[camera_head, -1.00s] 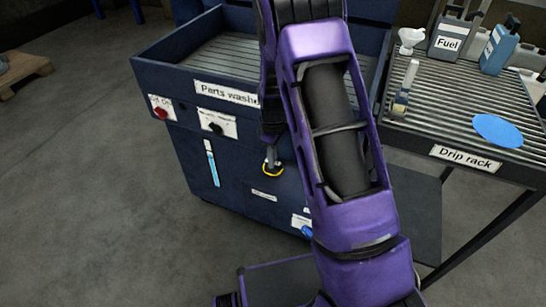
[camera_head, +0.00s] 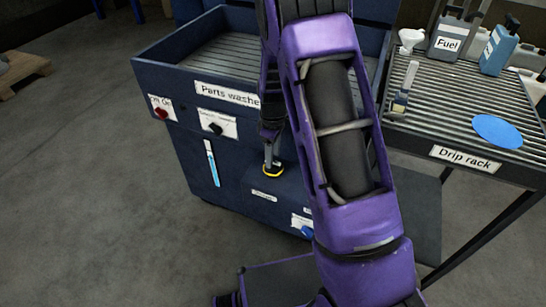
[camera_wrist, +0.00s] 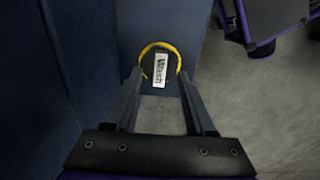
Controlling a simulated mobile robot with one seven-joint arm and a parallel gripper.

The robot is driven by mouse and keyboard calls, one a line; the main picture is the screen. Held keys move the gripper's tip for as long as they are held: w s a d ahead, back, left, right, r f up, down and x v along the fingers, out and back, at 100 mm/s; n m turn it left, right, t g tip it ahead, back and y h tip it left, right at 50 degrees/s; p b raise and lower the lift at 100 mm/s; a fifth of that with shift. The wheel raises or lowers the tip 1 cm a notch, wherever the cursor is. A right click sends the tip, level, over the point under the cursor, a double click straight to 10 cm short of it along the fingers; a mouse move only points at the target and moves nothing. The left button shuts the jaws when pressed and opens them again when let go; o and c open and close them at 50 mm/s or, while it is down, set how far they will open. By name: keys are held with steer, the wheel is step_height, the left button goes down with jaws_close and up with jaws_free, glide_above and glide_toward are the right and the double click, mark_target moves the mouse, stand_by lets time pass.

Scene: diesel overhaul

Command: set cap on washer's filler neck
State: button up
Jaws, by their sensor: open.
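The cap (camera_wrist: 160,65) is dark with a yellow rim and a white "Wash" label on top. It lies between and just beyond the tips of my gripper (camera_wrist: 160,76) in the wrist view. My gripper is open, with a finger on either side of the cap; whether they touch it I cannot tell. In the head view the cap's yellow rim (camera_head: 273,172) shows right below my gripper (camera_head: 271,162), at the front of the blue parts washer (camera_head: 190,150). The filler neck is not visible; the cap and gripper may hide it.
The drip rack (camera_head: 440,115) stands to the right, with a fuel can (camera_head: 450,38), a blue bottle (camera_head: 497,50), a brush (camera_head: 405,88) and a blue disc (camera_head: 497,129) on it.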

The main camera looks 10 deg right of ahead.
step_height(320, 180, up, 16)
steer(key=p, duration=0.2)
steer(key=shift+f, duration=0.15)
